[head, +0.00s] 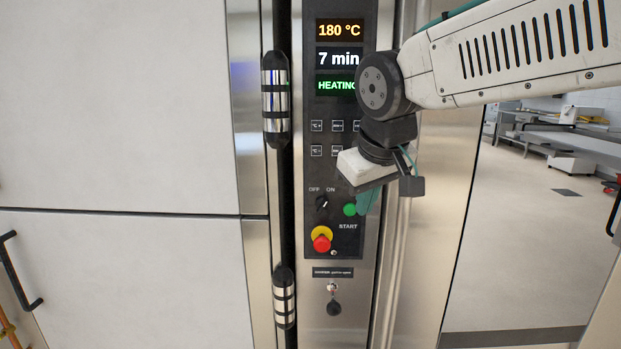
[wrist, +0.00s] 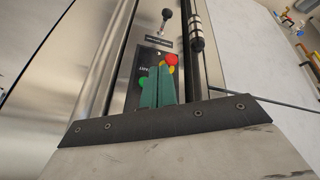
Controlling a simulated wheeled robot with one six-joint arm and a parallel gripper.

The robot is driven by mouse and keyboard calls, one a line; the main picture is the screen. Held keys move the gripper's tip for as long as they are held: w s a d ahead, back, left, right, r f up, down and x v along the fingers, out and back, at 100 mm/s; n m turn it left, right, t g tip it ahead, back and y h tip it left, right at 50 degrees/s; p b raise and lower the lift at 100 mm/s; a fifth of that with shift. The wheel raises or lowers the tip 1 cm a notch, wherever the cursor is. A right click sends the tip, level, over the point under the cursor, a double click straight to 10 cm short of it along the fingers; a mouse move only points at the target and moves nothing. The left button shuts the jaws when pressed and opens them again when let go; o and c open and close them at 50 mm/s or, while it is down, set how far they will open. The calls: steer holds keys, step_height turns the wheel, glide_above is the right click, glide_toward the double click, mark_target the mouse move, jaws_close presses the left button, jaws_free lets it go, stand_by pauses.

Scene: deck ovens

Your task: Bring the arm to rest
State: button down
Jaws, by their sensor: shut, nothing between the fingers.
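My gripper (head: 367,199) is in front of the oven's control panel (head: 345,237), close to the green start button (head: 349,210). The wrist view shows its two green fingers (wrist: 157,88) together with nothing between them. I cannot tell whether the fingertips touch the panel. My arm reaches in from the upper right and hides part of the panel's key rows. The display (head: 339,57) reads 180 °C, 7 min and HEATING in green. The OFF/ON switch (head: 322,203) is left of the start button. The red emergency knob (head: 321,243) on its yellow ring sits below.
A vertical black bar with steel fittings (head: 276,100) stands left of the panel. White cabinet fronts (head: 110,110) fill the left, with a black handle (head: 17,272). At right, a reflective surface (head: 520,240) shows a room with benches.

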steer(key=s+d+f+m+g, duration=0.2)
steer(key=s+d+f, duration=0.3)
steer(key=s+d, duration=0.3)
steer(key=s+d+f+m+g, duration=0.1)
steer(key=s+d+f+m, duration=0.2)
steer(key=s, duration=1.2)
steer(key=d+f, duration=0.3)
steer(key=d, duration=0.3)
steer(key=shift+s+m+g+h, duration=0.25)
steer(key=shift+m+g+h, duration=0.05)
steer(key=shift+m+g, duration=0.1)
